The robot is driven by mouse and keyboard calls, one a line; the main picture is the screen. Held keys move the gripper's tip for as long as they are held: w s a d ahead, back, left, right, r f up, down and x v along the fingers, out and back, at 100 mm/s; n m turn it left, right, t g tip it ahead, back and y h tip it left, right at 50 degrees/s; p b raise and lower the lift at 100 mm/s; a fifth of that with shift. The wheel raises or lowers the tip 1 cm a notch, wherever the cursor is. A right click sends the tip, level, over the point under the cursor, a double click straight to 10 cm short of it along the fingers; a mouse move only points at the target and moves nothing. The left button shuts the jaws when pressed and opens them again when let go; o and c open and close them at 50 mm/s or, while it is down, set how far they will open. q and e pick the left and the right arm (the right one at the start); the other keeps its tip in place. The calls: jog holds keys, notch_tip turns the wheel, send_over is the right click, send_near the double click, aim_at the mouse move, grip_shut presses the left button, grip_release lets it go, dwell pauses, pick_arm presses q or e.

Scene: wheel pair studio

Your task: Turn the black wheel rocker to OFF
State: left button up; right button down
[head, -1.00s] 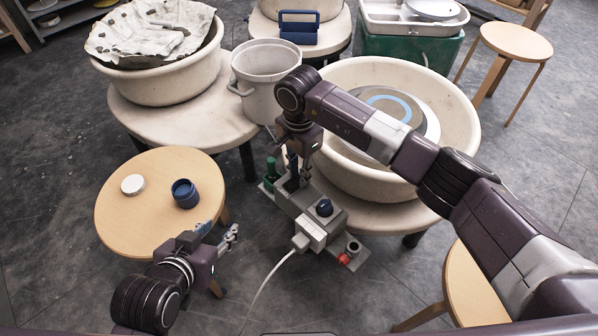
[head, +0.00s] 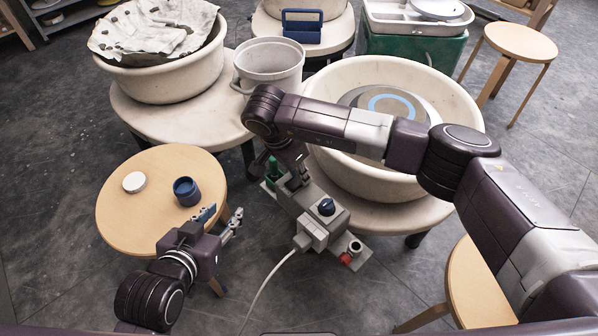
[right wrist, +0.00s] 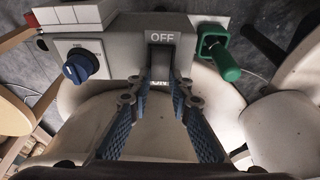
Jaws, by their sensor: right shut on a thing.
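The black wheel rocker (right wrist: 161,58) is on the grey control box (right wrist: 125,52) in the right wrist view, with the OFF label at its upper end and a partly covered ON label at its lower end. My right gripper (right wrist: 164,84) is shut on the rocker, a finger on each side of its lower part. In the head view my right gripper (head: 293,172) reaches down to the far end of the control box (head: 316,207) and hides the rocker. My left gripper (head: 222,219) is open and empty, beside the small round wooden table (head: 130,208).
A blue knob (right wrist: 82,67) and a green handle (right wrist: 221,58) flank the rocker. A white cable (head: 265,285) runs from the box across the floor. A wheel basin (head: 465,125) stands behind it. A blue cup (head: 186,192) and white disc (head: 134,182) sit on the wooden table.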

jog(key=c, duration=1.8)
grip_release()
jog(key=shift+o, duration=0.2)
jog(key=v, duration=1.2)
